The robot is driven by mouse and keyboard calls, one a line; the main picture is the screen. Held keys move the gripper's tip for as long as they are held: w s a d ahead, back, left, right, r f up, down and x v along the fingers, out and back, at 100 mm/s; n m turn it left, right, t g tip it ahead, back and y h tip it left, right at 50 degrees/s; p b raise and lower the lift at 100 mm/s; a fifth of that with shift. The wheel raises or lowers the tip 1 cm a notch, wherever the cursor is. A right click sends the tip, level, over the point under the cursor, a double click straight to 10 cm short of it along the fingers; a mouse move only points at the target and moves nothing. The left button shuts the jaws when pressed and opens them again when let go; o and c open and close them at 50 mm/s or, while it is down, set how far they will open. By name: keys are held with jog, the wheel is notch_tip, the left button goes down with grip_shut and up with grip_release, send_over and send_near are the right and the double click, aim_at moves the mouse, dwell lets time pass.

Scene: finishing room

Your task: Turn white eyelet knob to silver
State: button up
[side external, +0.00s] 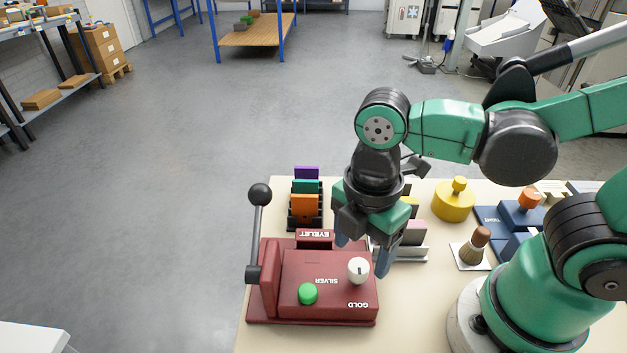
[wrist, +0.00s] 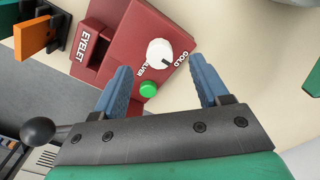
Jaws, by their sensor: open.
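The white eyelet knob (side external: 358,270) sits on top of the dark red eyelet machine (side external: 318,318), beside the words SILVER and GOLD. In the wrist view the knob (wrist: 158,52) shows a dark mark on its right side, toward the GOLD lettering; the knob partly hides SILVER. My gripper (side external: 361,259) is open and points down near the knob. In the wrist view its blue fingers (wrist: 160,65) are spread wide, with the knob between their directions and nothing held. I cannot tell exactly how high the fingertips are above the knob.
A green button (side external: 308,293) is close to the knob. A black-balled lever (side external: 259,195) stands at the machine's left. A card rack (side external: 305,205), brush (side external: 477,245) and yellow weight-like piece (side external: 453,202) stand on the cream table (side external: 410,325), whose front is clear.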

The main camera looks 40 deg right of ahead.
aim_at(357, 273)
jog(key=shift+f, duration=1.5)
grip_shut()
